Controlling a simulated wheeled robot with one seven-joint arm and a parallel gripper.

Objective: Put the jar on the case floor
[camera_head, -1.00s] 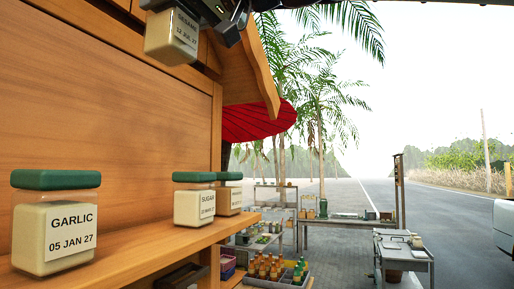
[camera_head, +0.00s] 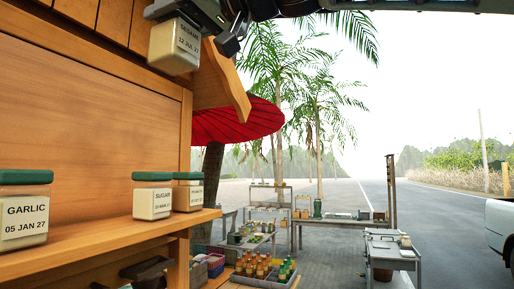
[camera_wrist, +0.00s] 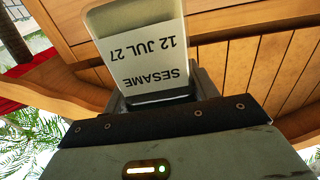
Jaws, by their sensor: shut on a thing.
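The jar (camera_head: 174,48), pale with a white label reading SESAME 12 JUL 27, is held high at the upper left in the head view. It also shows in the wrist view (camera_wrist: 133,40), where its label is upside down. My gripper (camera_head: 190,14) is shut on the jar near its top, and the jar hangs clear of the shelf. The jar's lid is hidden by my gripper. No case floor can be made out with certainty.
A wooden shelf (camera_head: 110,246) holds jars marked GARLIC (camera_head: 24,216) and SUGAR (camera_head: 152,202), and a third jar (camera_head: 188,197). A wooden panel (camera_head: 80,120) stands behind. Beyond are a red umbrella (camera_head: 235,122), a crate of bottles (camera_head: 265,279) and tables. Open road lies to the right.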

